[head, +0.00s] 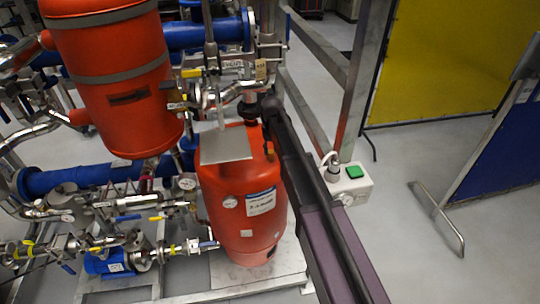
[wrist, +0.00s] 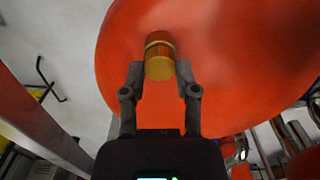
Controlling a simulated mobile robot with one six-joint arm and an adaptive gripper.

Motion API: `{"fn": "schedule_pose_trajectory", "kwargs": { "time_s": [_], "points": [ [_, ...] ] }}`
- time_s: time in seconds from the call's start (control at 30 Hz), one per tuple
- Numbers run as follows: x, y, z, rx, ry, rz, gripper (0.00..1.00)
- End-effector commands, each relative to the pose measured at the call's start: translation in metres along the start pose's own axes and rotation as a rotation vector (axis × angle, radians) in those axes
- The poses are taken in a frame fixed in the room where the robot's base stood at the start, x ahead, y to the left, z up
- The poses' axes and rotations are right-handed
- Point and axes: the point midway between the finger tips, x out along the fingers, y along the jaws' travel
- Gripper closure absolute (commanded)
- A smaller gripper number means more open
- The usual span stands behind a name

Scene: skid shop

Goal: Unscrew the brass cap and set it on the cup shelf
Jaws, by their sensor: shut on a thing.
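The brass cap (wrist: 160,60) is a short golden cylinder standing out from the rounded orange-red surface of a vessel (wrist: 230,60) in the wrist view. My gripper (wrist: 160,70) has one fingertip on each side of the cap and is shut on it. The cap appears to be still against the vessel; its thread is hidden. In the head view, my arm covers the right side of the red vessel (head: 235,215), and I cannot make out the cap there. A flat grey plate (head: 225,146) juts out over the vessel's front top; it may be the cup shelf, and it looks empty.
A second orange tank (head: 115,65) hangs at upper left. Pipes, valves and a blue pump (head: 105,262) crowd the left. A metal frame post (head: 360,85) and a white box with a green button (head: 187,183) flank the vessel. Open floor (head: 400,260) lies right.

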Motion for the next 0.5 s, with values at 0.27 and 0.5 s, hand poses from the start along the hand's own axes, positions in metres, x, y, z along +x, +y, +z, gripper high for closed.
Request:
{"fn": "schedule_pose_trajectory", "kwargs": {
  "time_s": [0.27, 0.5],
  "points": [
    [-0.002, 0.000, 0.000, -0.059, 0.000, 0.000, 0.87],
    [-0.010, 0.000, 0.000, -0.058, 0.000, 0.000, 0.87]
  ]
}}
